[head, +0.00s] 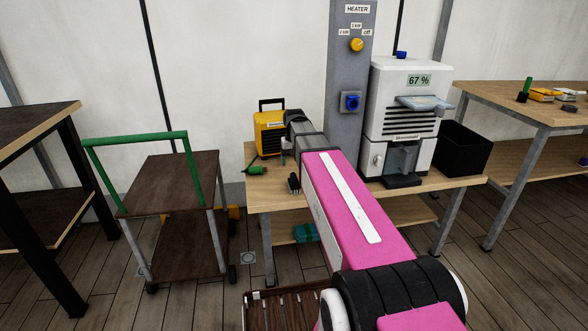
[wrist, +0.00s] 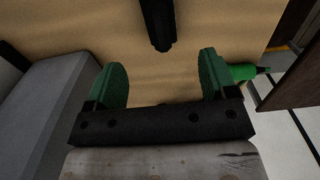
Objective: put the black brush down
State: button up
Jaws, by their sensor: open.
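The black brush (head: 294,184) is on the wooden workbench (head: 285,198), close to its front edge in the head view. In the wrist view, a black piece that looks like part of the brush (wrist: 158,22) shows at the top, between and beyond the green finger pads, cut off by the picture's edge. My gripper (wrist: 160,78) is open, with a clear gap between its pads and bare wood behind. In the head view my pink arm reaches over the bench and hides most of the gripper. I cannot tell whether anything touches the brush.
A green-handled tool (head: 256,170) lies left of my gripper, also in the wrist view (wrist: 243,72). A yellow heater (head: 269,133), a grey post (head: 345,100), a white coffee machine (head: 402,120) and a black bin (head: 463,150) crowd the bench. A brown trolley (head: 175,185) stands left.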

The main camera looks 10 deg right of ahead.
jog(key=shift+r, duration=0.35)
jog(key=shift+s, duration=0.15)
jog(key=s+f, duration=1.7)
jog(key=s, duration=0.4)
jog(key=shift+f, duration=0.35)
jog(key=shift+o, duration=0.4)
